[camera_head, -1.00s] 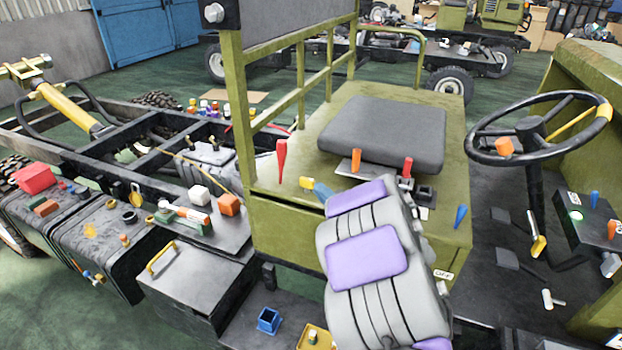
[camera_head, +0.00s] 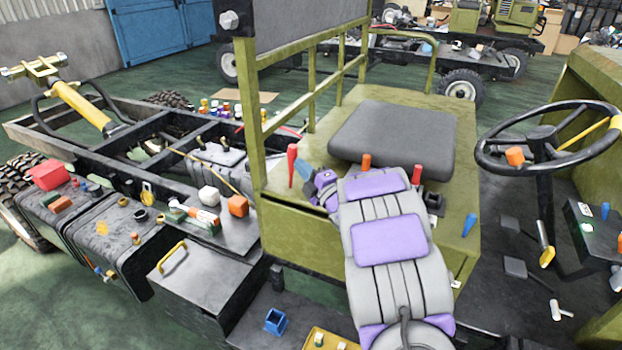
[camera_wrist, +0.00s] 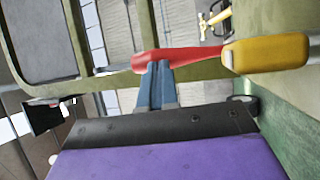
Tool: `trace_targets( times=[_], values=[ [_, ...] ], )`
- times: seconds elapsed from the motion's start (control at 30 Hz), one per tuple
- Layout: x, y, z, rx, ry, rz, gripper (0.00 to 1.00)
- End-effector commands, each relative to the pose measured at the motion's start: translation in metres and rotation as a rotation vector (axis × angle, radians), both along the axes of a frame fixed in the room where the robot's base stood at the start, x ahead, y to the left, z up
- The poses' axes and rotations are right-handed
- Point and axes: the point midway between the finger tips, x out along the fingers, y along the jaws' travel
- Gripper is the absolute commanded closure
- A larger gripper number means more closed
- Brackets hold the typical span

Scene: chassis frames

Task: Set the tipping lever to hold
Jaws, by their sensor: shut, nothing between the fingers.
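A red lever (camera_head: 292,165) stands upright at the left edge of the olive seat box, beside the cab rail. It lies across the picture in the wrist view (camera_wrist: 180,55). A yellow handle (camera_wrist: 268,52) is at its right there; I cannot tell whether they are joined. My gripper (camera_head: 304,170) has blue fingers, shut and empty. Its fingertips (camera_wrist: 157,66) overlap the red lever in the wrist view; I cannot tell whether they touch. No readable label shows which lever is the tipping lever or where hold is.
A grey seat cushion (camera_head: 395,143) is behind my arm. An orange lever (camera_head: 366,161), a red lever (camera_head: 416,172) and a blue lever (camera_head: 470,224) stand around it. The steering wheel (camera_head: 480,150) is at right. The olive rail (camera_head: 255,125) rises close left of my gripper.

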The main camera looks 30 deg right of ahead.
Motion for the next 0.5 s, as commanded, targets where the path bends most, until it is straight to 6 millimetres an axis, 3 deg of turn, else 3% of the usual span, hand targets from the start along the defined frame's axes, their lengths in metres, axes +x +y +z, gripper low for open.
trace_targets(
  times=[0.5],
  values=[
    [0.0063, 0.0015, 0.0017, -0.005, 0.007, 0.0, 1.0]
  ],
)
